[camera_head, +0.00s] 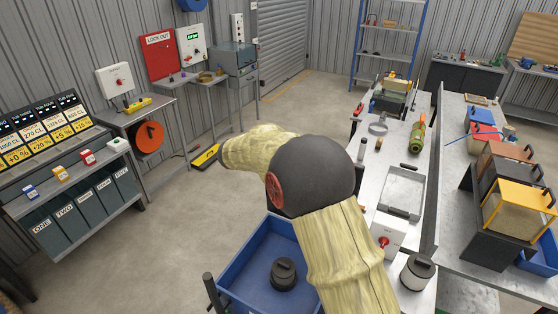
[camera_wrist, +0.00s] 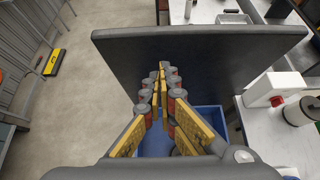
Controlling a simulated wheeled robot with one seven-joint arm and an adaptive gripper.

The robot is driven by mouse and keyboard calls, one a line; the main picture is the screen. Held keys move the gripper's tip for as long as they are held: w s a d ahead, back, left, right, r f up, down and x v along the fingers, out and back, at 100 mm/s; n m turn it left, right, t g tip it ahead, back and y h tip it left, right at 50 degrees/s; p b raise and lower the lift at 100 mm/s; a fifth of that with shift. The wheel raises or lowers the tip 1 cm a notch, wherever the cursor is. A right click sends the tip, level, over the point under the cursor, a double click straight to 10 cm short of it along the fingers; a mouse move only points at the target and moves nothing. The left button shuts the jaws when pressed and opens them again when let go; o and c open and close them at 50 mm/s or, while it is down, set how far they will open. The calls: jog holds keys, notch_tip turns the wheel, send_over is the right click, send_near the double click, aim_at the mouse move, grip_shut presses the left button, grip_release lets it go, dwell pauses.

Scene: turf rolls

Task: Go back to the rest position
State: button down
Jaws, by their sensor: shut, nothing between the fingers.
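My gripper (camera_wrist: 162,72) shows in the wrist view with its yellow and grey fingers together at the tips and nothing between them. In the head view my covered arm runs up from the bottom edge and bends left at a dark round joint; the gripper itself is not seen there. In the wrist view a large dark flat panel (camera_wrist: 225,55) stands just beyond the fingers; I cannot tell what it belongs to or whether they touch. A blue bin (camera_head: 240,265) is low beside the arm, and part of a blue bin (camera_wrist: 153,143) shows below the fingers.
A workbench (camera_head: 378,190) with a metal tray (camera_head: 402,190) and a white box with a red knob (camera_head: 385,236) is at the right. A shelf of grey bins (camera_head: 88,195) stands at the left. A yellow-black object (camera_head: 205,156) lies on the otherwise open middle floor.

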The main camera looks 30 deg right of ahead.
jog(key=s+a+f+m+y+b, duration=0.3)
jog(key=s+a+m+b, duration=0.2)
jog(key=s, duration=1)
jog(key=s+a+f+m+y+b, duration=0.3)
jog(key=s+a+m+b, duration=0.3)
jog(key=s+m, duration=0.5)
jog(key=s+a+f+m+g+y+b, duration=0.1)
jog(key=s+a+f+m+y+b, duration=0.2)
jog(key=s, duration=1.7)
jog(key=a+f+m+b, duration=0.1)
jog(key=a+m+b, duration=0.2)
jog(key=m, duration=0.3)
jog(key=shift+s+f+b, duration=0.25)
jog(key=shift+f+b, duration=0.15)
jog(key=shift+b, duration=0.1)
jog(key=shift+a, duration=0.1)
